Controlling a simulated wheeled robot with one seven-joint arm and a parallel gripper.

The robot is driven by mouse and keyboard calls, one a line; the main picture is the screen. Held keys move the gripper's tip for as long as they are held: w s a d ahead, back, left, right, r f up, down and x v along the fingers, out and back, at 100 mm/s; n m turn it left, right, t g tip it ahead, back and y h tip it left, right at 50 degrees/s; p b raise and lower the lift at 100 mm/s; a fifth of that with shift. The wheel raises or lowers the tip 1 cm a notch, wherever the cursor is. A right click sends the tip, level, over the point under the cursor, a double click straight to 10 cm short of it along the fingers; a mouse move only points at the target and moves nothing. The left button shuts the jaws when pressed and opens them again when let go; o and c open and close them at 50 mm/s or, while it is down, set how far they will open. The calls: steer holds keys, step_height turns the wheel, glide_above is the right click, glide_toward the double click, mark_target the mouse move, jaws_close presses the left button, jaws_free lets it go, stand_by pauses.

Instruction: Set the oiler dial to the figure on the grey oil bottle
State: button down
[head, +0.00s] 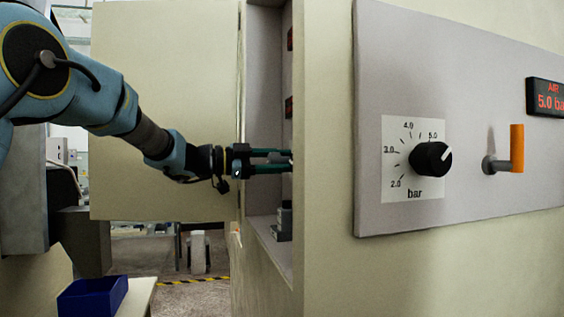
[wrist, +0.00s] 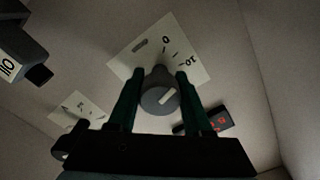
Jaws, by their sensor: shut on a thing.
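My gripper (wrist: 159,86) reaches into the open cabinet and is shut on a round grey dial knob (wrist: 158,101), one finger on each side. A white line on the knob slants toward the upper right of the wrist view. Behind it is a white scale plate (wrist: 128,62) with a 0 and another figure that looks like 10, partly turned.
A second scale plate (wrist: 90,105) with a dark knob (wrist: 62,148) and a red-lit display (wrist: 215,121) are close by. The cabinet door (head: 165,110) stands open. Outside are a bar dial (head: 430,159), an orange-handled lever (head: 516,148) and an AIR display (head: 546,97).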

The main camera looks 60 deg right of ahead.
steer(key=shift+f+m+b, duration=0.15)
steer(key=shift+m+b, duration=0.25)
steer(key=shift+b, duration=0.1)
steer(key=shift+f+m+b, duration=0.1)
steer(key=shift+m+b, duration=7.65)
steer(key=shift+m, duration=0.95)
steer(key=shift+c, duration=1.7)
jaws_free()
steer(key=shift+w+a, duration=0.1)
steer(key=b+v, duration=0.2)
steer(key=v, duration=0.8)
steer(key=shift+w+a, duration=0.2)
